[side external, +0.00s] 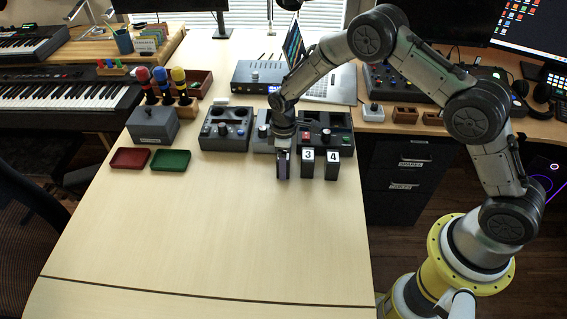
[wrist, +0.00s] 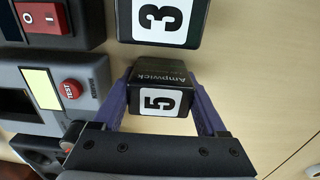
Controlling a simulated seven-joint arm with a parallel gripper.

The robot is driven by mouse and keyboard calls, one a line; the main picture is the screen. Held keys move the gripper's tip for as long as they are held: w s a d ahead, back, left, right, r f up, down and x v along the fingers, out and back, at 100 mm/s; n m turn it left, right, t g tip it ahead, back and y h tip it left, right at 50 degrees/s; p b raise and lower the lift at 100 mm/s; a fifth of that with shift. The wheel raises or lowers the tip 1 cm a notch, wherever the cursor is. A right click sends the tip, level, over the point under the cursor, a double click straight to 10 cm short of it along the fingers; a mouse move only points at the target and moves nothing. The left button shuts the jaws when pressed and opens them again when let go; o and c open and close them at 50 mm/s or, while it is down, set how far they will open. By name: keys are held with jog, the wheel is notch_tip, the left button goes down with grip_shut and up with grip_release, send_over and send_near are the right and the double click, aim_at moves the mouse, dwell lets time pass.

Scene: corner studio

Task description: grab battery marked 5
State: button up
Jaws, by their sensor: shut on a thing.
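The battery marked 5 (wrist: 158,98) is a dark block with a white label and the word "Ampwick" on its side, seen in the wrist view. My gripper (wrist: 160,92) has a purple finger on each side of it and is shut on it. In the side external view my gripper (side external: 282,164) is low over the table, left of the other batteries, and mostly hides battery 5. The battery marked 3 (side external: 307,164) stands right beside it, and it also shows in the wrist view (wrist: 160,18). The battery marked 4 (side external: 333,165) stands to the right of 3.
Grey control boxes (side external: 226,128) stand just behind the batteries; one with a red TEST button (wrist: 72,89) is close to my gripper. Red (side external: 130,158) and green (side external: 170,160) trays lie at the left. The front of the table (side external: 210,235) is clear.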

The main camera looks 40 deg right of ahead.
grip_shut()
jog(key=shift+r, duration=0.2)
